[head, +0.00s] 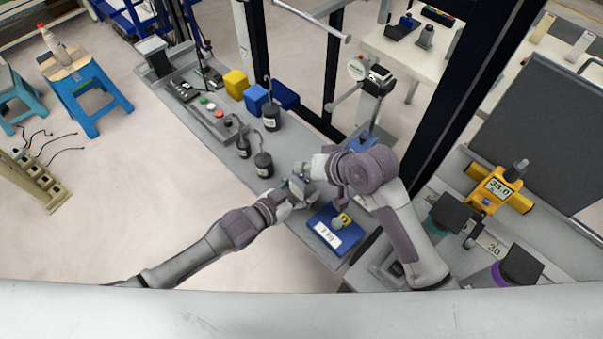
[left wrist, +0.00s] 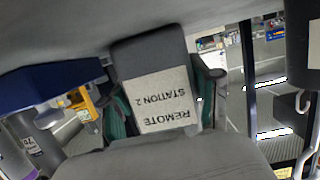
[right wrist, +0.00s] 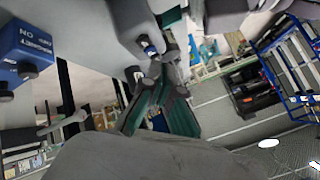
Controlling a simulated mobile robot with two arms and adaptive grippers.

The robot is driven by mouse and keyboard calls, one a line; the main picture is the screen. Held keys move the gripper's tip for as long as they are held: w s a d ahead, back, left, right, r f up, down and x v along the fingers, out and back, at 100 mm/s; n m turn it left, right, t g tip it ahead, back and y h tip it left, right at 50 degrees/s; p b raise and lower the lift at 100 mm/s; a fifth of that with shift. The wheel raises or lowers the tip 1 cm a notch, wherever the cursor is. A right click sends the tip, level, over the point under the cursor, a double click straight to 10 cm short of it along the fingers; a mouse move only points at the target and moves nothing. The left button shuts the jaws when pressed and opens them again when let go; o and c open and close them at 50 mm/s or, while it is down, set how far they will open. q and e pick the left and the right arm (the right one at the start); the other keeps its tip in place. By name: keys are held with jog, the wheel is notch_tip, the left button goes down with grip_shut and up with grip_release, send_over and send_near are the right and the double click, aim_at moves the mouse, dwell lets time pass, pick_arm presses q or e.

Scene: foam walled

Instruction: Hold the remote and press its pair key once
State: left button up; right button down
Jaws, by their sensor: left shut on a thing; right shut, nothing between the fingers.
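The remote (left wrist: 160,98) is a dark grey block whose pale label reads "REMOTE STATION 2", upside down in the left wrist view. It also shows small in the head view (head: 299,187). My left gripper (head: 288,197) is shut on it, a finger at each side, and holds it above the bench. My right gripper (head: 301,173) is shut and empty, close to the remote; its fingers come together in the right wrist view (right wrist: 158,76). I cannot tell whether the tips touch the remote. The pair key cannot be made out.
A blue scale (head: 323,240) with a knobbed weight lies below the hands. Black labelled weights (head: 264,165), a grey button panel (head: 215,120), and yellow (head: 236,84) and blue blocks (head: 255,98) stand further along the bench. A dark post (head: 470,90) rises at right.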

aim_at(304, 177)
jog(key=shift+f, duration=0.25)
jog(key=shift+f, duration=0.3)
dwell(0.4)
jog(key=shift+r, duration=0.75)
jog(key=shift+r, duration=0.1)
jog(key=shift+r, duration=2.4)
pick_arm(q)
jog(key=o, duration=1.3)
